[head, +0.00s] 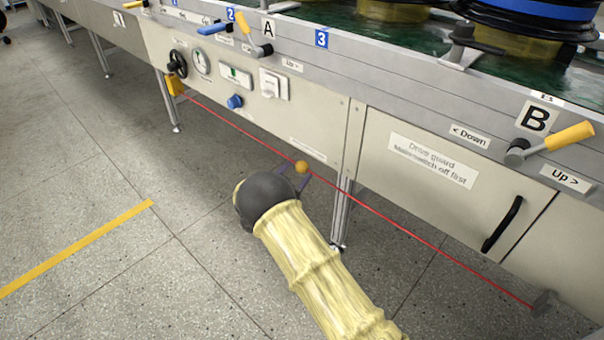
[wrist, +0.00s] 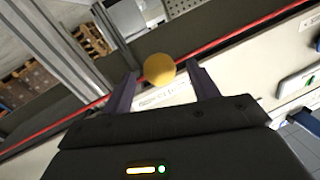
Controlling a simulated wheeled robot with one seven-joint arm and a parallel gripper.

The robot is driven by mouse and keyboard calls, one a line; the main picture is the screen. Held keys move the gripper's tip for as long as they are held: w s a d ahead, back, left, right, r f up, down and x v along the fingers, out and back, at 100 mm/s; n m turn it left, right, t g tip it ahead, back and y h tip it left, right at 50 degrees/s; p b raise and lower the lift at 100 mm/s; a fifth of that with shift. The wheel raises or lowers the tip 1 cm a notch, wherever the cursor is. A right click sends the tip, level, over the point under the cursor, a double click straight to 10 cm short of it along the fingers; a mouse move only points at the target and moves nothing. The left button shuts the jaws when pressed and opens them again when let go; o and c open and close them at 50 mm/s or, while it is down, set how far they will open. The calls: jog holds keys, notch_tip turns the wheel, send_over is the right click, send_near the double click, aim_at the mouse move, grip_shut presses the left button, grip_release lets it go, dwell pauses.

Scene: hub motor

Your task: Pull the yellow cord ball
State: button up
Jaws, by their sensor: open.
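The yellow cord ball (head: 301,167) sits on a red cord (head: 400,225) that runs along the front of the machine. In the wrist view the ball (wrist: 159,69) lies between the two fingers of my gripper (wrist: 165,85), near their tips, with a visible gap on at least the right side. The red cord (wrist: 235,43) passes across behind the fingers. My gripper (head: 295,177) is open in the head view, its dark fingers around the ball's place. Whether a finger touches the ball cannot be told.
A metal leg (head: 340,210) stands just right of my gripper. The floor at left is clear, with a yellow stripe (head: 80,248).

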aim_at(298, 171)
jog(key=shift+b+x, duration=0.55)
jog(key=shift+x, duration=1.3)
jog(key=shift+d, duration=0.1)
jog(key=shift+c, duration=0.3)
